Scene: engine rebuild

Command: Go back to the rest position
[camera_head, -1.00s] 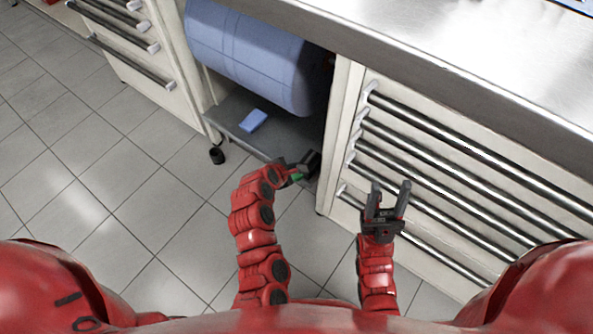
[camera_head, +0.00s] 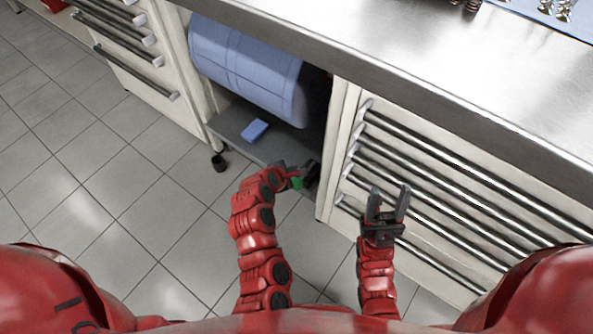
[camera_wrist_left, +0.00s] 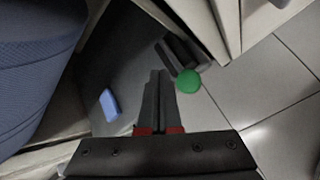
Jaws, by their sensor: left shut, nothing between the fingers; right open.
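My left gripper (camera_head: 310,172) is in front of the low dark shelf under the workbench. In the left wrist view its fingers (camera_wrist_left: 157,76) are shut together with nothing between them. A small green round thing (camera_wrist_left: 187,82) shows just beyond the fingertips, beside a dark block-like part; I cannot tell what it is. A bit of green (camera_head: 297,183) also shows by the left gripper in the head view. My right gripper (camera_head: 388,193) is open and empty, in front of the drawers.
A drawer cabinet (camera_head: 340,150) with long metal handles stands at right. A blue cylinder (camera_head: 250,68) lies above the lower shelf (camera_head: 228,124), which holds a small blue block (camera_head: 254,130). The steel worktop (camera_head: 400,50) overhangs. A blue mat (camera_head: 540,12) bears metal parts. Tiled floor (camera_head: 110,190) is open at left.

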